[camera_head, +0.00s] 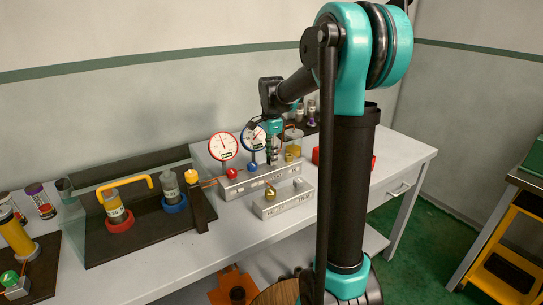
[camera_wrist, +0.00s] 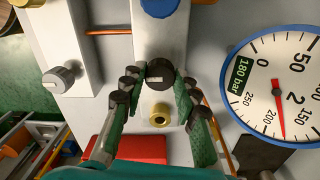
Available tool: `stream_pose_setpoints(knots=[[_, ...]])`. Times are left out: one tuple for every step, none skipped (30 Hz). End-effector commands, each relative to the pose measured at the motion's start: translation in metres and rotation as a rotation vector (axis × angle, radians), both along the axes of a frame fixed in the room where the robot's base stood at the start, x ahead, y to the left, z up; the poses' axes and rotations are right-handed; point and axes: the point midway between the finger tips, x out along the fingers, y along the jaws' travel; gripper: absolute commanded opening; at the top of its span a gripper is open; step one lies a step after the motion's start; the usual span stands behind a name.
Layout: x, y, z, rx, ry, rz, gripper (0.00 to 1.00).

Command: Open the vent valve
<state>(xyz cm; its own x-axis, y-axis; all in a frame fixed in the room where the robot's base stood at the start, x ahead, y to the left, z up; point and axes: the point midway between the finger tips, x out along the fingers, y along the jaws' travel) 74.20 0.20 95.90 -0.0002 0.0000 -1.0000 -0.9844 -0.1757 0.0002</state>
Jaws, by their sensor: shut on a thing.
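A black knob (camera_wrist: 160,74) with a small pale marking sits on the grey manifold block (camera_wrist: 146,38); it looks like the vent valve, though I cannot read a name on it. My gripper (camera_wrist: 159,80) has its green-padded fingers on both sides of this knob and is shut on it. In the head view my gripper (camera_head: 272,156) is at the right part of the manifold, hiding the knob. A brass port (camera_wrist: 159,115) lies just beyond the knob. The blue-rimmed gauge (camera_wrist: 262,95) is labelled 180 bar; its red needle points down.
A red knob (camera_head: 231,174) and a blue knob (camera_head: 253,166) are on the manifold, with a red-rimmed gauge (camera_head: 223,146) behind. A lower grey block (camera_head: 285,200) stands in front. A dark tray (camera_head: 150,235) with cylinders lies left. The bench is clear at front right.

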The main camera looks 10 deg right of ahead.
Motion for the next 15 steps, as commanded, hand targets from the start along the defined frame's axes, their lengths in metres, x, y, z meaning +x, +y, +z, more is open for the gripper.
stream_pose_setpoints(knots=[[0.0001, 0.0000, 0.0001, 0.000, 0.000, 0.007, 0.01], [0.0001, 0.0000, 0.0001, 0.000, 0.000, 0.014, 0.01], [0.0001, 0.0000, 0.0001, 0.000, 0.000, 0.024, 0.01], [0.0001, 0.0000, 0.0001, 0.000, 0.000, 0.034, 0.01], [0.0001, 0.0000, 0.0002, 0.000, 0.000, 0.047, 0.01], [0.0001, 0.0000, 0.0002, 0.000, 0.000, 0.064, 0.01], [0.0001, 0.0000, 0.0002, 0.000, 0.000, 0.081, 0.01], [0.0001, 0.0000, 0.0002, 0.000, 0.000, 0.097, 0.01], [0.0001, 0.0000, 0.0002, 0.000, 0.000, 0.123, 0.01], [0.0001, 0.0000, 0.0002, 0.000, 0.000, 0.146, 0.01], [0.0001, 0.0000, 0.0002, 0.000, 0.000, 0.168, 0.01], [0.0001, 0.0000, 0.0002, 0.000, 0.000, 0.200, 0.01], [0.0001, 0.0000, 0.0002, 0.000, 0.000, 0.226, 0.01], [0.0001, 0.0000, 0.0002, 0.000, 0.000, 0.252, 0.01], [0.0001, 0.0000, 0.0002, 0.000, 0.000, 0.289, 0.01]])
